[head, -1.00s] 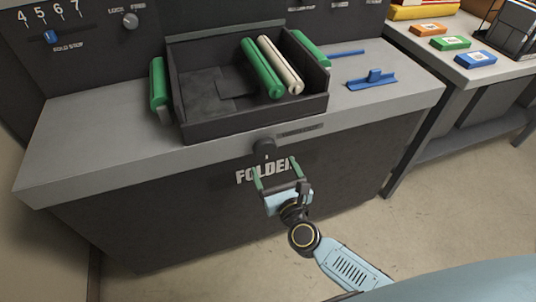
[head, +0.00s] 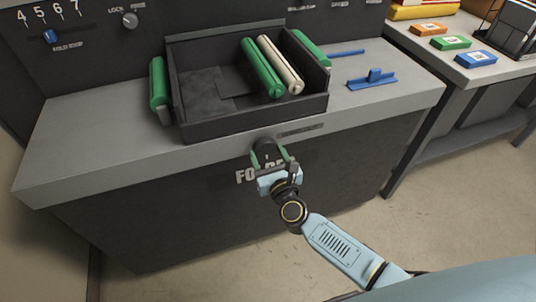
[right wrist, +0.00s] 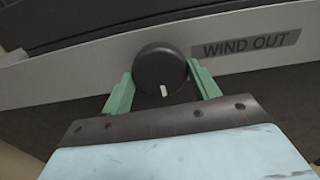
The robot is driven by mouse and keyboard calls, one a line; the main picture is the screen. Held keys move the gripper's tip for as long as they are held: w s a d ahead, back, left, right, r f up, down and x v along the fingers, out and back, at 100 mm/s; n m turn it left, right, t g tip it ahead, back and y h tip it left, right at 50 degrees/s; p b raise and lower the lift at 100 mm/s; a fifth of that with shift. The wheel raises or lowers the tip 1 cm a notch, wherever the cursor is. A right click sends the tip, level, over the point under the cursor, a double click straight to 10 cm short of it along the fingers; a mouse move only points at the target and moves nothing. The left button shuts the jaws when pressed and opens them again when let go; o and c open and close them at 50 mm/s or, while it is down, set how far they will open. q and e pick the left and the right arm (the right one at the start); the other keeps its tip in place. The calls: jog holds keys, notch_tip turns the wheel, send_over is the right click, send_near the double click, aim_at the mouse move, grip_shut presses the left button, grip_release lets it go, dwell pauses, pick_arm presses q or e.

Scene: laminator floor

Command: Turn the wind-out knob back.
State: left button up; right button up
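The wind-out knob (right wrist: 160,70) is a round black knob on the front edge of the folder's worktop, beside a "WIND OUT" label (right wrist: 245,45). Its pale mark points down in the right wrist view. In the head view the knob (head: 265,146) is partly hidden by my right gripper (head: 268,156). The green fingers of my right gripper (right wrist: 162,88) stand open, one on each side of the knob. A small gap seems to show on the left; I cannot tell whether the right finger touches. My left gripper is not in view.
A dark tray (head: 250,122) on the worktop (head: 90,135) holds green and cream rollers (head: 280,65). A blue tool (head: 372,79) lies to its right. A side table (head: 440,60) with small coloured boxes stands at the right. The floor before the folder is clear.

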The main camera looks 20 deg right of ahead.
jog(key=shift+c, duration=1)
